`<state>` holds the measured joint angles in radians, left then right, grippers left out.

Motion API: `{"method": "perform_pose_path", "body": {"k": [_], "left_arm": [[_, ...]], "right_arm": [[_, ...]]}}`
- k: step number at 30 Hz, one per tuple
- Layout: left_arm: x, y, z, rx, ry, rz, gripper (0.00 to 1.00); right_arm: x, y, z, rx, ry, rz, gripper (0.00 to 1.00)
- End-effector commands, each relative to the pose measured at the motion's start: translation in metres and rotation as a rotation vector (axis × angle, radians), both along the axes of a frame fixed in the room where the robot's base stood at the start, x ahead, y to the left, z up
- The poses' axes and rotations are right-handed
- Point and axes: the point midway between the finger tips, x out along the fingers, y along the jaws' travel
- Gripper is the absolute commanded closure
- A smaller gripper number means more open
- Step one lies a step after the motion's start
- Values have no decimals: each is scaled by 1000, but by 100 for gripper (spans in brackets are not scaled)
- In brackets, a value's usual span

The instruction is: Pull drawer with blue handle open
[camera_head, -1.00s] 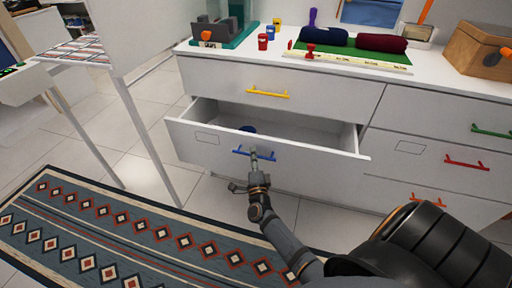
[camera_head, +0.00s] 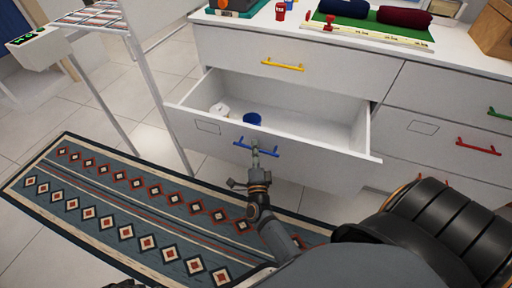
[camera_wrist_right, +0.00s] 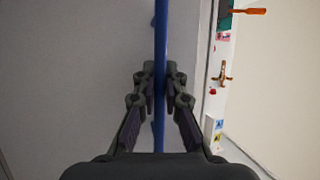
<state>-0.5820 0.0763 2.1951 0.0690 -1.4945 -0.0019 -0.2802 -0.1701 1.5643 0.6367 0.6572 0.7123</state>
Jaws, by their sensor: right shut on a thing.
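The drawer (camera_head: 300,162) with the blue handle (camera_head: 268,152) is pulled well out of the white dresser. Inside it I see a dark blue round thing (camera_head: 252,118) and a white roll-like thing (camera_head: 219,109). My right gripper (camera_head: 256,158) is shut on the blue handle near its middle. In the right wrist view the blue bar (camera_wrist_right: 160,60) runs between the two fingers of the gripper (camera_wrist_right: 160,90), with the drawer's grey-looking front (camera_wrist_right: 70,80) beside it.
A yellow-handled drawer (camera_head: 283,66) above is shut. Drawers with green (camera_head: 500,113) and red (camera_head: 478,146) handles at the right are shut. A patterned rug (camera_head: 150,220) lies on the floor in front.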

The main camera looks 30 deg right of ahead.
Motion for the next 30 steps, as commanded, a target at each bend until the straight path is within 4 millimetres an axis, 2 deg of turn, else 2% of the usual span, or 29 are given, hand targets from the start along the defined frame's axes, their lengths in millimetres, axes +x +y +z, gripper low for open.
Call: {"method": "perform_pose_path", "body": {"k": [4,5,6,7,17,30], "left_arm": [[0,0,0,0,1,0,47],[0,0,0,0,2,0,47],[0,0,0,0,2,0,47],[0,0,0,0,2,0,47],[-1,1,-1,1,7,-1,47],[-1,0,0,0,4,0,47]], "right_arm": [[0,0,-1,0,1,0,100],[0,0,-1,0,1,0,86],[0,0,-1,0,1,0,81],[0,0,-1,0,1,0,80],[-4,2,-2,1,2,0,80],[-65,32,-15,7,5,-4,80]]}}
